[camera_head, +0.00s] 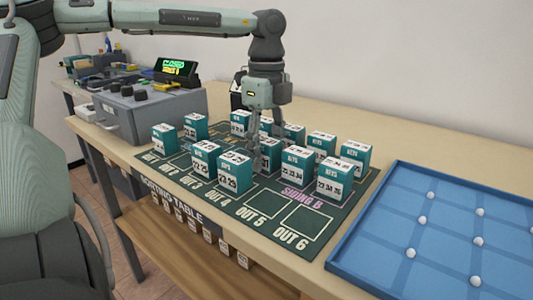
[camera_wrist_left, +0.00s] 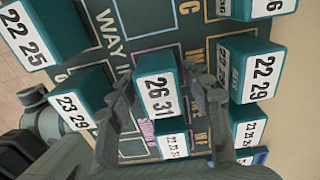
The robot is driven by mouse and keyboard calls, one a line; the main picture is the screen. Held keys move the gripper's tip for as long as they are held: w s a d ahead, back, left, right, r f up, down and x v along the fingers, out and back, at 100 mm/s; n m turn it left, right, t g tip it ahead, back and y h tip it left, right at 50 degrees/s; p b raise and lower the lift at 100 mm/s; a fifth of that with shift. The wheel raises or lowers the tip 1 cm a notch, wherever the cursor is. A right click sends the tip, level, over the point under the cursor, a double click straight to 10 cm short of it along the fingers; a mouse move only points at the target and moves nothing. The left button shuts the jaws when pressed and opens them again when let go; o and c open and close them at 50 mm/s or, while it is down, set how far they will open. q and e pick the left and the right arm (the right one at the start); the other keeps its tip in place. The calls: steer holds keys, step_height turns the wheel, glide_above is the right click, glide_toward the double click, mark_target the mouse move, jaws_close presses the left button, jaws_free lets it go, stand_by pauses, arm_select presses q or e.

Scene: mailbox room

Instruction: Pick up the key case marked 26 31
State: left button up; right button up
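The key case marked 26 31 (camera_wrist_left: 157,92) is a teal box with a white label, between the two fingers of my left gripper (camera_wrist_left: 160,88) in the left wrist view. In the head view my left gripper (camera_head: 268,132) points down among the cases, with its fingers reaching a teal case (camera_head: 269,155) on the mat. The fingers are spread to either side of the case, and I see no clear contact. The case's number is not readable in the head view. My right gripper is not in view.
Several similar key cases stand close around, such as those marked 23 29 (camera_wrist_left: 75,102) and 22 29 (camera_wrist_left: 252,72). They stand on a dark green mat (camera_head: 250,213). A blue tray (camera_head: 378,235) lies at the right, and a grey machine (camera_head: 140,108) stands at the left.

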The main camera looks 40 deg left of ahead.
arm_select(q)
steer(key=c, duration=1)
steer(key=shift+o, duration=0.2)
steer(key=shift+r, duration=0.15)
